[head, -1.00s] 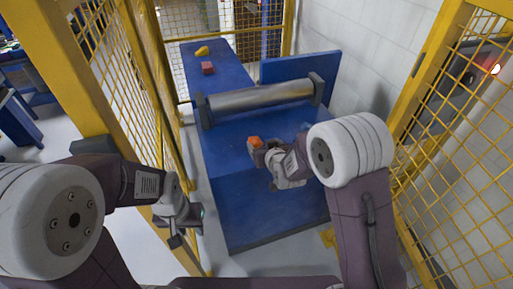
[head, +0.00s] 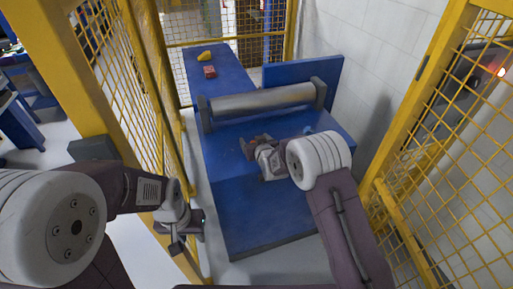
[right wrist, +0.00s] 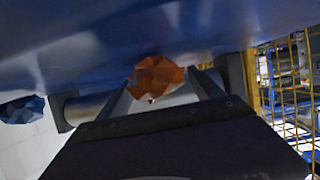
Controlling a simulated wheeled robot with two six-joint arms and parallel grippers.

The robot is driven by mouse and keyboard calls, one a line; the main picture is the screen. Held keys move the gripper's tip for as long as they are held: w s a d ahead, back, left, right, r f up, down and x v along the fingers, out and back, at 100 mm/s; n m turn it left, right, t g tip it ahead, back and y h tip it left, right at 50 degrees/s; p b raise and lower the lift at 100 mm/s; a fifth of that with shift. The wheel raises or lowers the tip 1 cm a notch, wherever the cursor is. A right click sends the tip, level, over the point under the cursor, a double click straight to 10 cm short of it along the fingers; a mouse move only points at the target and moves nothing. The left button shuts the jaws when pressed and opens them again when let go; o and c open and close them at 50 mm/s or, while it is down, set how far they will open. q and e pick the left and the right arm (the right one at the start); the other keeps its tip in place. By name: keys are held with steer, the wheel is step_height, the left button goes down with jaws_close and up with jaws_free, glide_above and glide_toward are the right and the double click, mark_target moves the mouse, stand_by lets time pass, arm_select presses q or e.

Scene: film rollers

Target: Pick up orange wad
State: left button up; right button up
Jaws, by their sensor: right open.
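The orange wad (right wrist: 157,78) is a crumpled, faceted lump in the right wrist view, by the blue table surface. It sits between the two fingertips of my right gripper (right wrist: 160,82), which is open around it. I cannot tell whether either finger touches it. In the head view my right gripper (head: 254,147) is low over the near part of the blue table (head: 245,205), in front of the roller, and I cannot make out the wad clearly there. My left gripper (head: 184,232) hangs left of the table, away from the wad; its opening is unclear.
A grey roller (head: 262,101) on end brackets spans the table behind my right gripper. A blue wad (right wrist: 22,110) also shows in the head view (head: 308,129). A red block (head: 209,72) and yellow wad (head: 205,56) lie beyond the roller. Yellow mesh fences (head: 150,90) flank the table.

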steer(key=shift+r, duration=0.1)
steer(key=c, duration=1.4)
steer(key=shift+r, duration=0.4)
steer(key=r, duration=0.2)
steer(key=d+r, duration=0.1)
steer(key=r, duration=0.1)
steer(key=shift+p, duration=0.3)
steer(key=d+r, duration=0.2)
steer(key=d, duration=0.1)
steer(key=s+d+r+p, duration=0.1)
steer(key=d+r, duration=0.1)
steer(key=d, duration=0.2)
steer(key=d+r, duration=0.2)
steer(key=d, duration=0.1)
steer(key=shift+s+d+r, duration=0.15)
steer(key=shift+s+d, duration=0.15)
steer(key=shift+s, duration=0.05)
